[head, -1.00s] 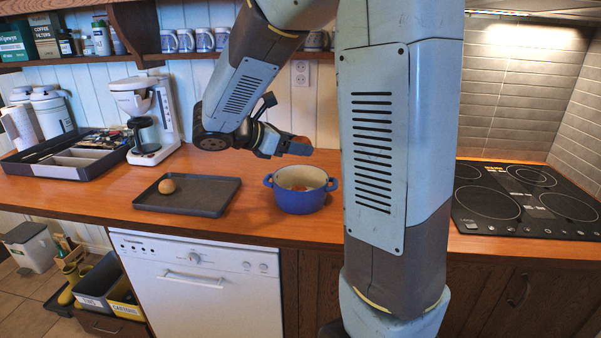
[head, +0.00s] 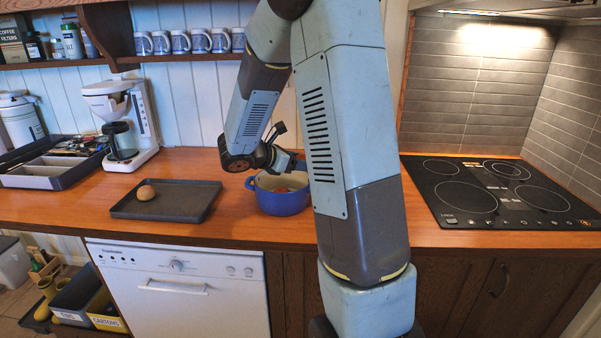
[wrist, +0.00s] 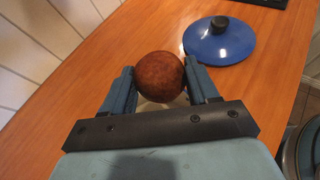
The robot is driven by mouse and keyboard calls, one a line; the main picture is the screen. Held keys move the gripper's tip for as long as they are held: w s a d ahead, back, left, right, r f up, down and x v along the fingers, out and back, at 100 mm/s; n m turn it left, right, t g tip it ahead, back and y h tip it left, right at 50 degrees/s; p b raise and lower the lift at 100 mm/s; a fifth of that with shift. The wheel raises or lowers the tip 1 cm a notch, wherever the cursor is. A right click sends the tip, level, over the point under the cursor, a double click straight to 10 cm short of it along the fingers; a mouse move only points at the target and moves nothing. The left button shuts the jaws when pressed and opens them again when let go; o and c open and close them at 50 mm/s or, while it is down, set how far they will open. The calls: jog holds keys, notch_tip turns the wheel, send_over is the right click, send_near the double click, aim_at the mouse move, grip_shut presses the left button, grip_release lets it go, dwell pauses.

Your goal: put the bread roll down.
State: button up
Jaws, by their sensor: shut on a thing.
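My gripper (wrist: 158,70) is shut on a dark brown, round bread roll (wrist: 160,78), held between its two fingertips in the wrist view. The wooden counter (wrist: 110,70) lies beneath; the height of the roll above it is hard to tell. In the head view my forearm reaches down behind the blue pot (head: 282,203), and my upper link hides the gripper's end and the held roll. Something reddish shows inside the pot; I cannot tell what.
A dark tray (head: 190,202) with a round tan item (head: 146,192) on it sits left of the pot. A blue lid with a black knob (wrist: 222,45) lies on the counter ahead of my gripper. A cooktop (head: 480,190) is at the right, a coffee maker (head: 128,125) at the left.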

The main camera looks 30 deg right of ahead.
jog(key=shift+w+d+f, duration=0.1)
jog(key=shift+d+f, duration=0.1)
jog(key=shift+f, duration=1.6)
jog(key=shift+f, duration=0.2)
jog(key=o, duration=1)
